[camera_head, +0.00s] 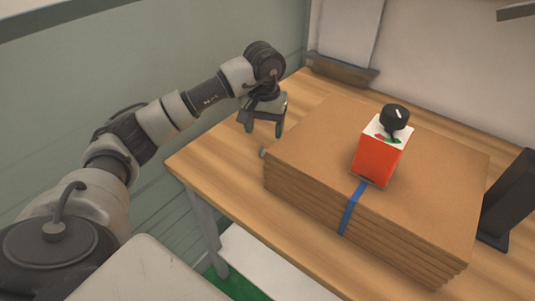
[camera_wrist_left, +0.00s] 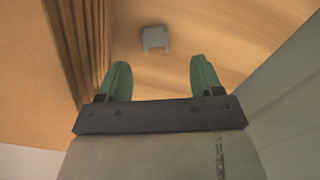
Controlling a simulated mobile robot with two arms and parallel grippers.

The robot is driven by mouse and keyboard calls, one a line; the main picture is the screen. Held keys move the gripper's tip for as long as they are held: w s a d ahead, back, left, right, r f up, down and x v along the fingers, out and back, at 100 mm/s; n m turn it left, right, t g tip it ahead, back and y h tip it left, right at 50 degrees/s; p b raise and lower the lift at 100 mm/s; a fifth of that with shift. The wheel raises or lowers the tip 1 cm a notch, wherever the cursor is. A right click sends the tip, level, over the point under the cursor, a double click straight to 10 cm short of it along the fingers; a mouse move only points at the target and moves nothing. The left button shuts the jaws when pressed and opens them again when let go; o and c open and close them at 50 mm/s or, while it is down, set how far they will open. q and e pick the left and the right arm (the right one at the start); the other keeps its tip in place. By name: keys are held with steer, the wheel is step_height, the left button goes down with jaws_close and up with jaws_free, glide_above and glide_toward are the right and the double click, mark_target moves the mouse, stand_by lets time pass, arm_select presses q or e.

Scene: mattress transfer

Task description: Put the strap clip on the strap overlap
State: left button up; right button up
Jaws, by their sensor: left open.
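A stack of brown cardboard sheets (camera_head: 420,185) lies on the wooden table, with a blue strap (camera_head: 352,208) running down its front side. A red block with a white top and black knob (camera_head: 378,158) stands on the stack over the strap's line, so any overlap there is hidden. A small grey piece, likely the strap clip (camera_head: 263,152), sits on the table by the stack's left corner. It also shows in the left wrist view (camera_wrist_left: 154,39), beyond the fingertips. My left gripper (camera_head: 264,129) is open and empty, pointing down above the clip, apart from it. My right gripper is out of view.
A black upright object (camera_head: 508,197) stands at the table's right. A dark ledge (camera_head: 341,69) is at the table's back edge by the wall. Bare tabletop (camera_head: 215,155) is free left of the stack.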

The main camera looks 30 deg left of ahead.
arm_select(q)
steer(key=f, duration=0.6)
steer(key=shift+w+d+f, duration=0.25)
steer(key=shift+f, duration=0.15)
steer(key=shift+r, duration=0.1)
steer(key=c, duration=1.1)
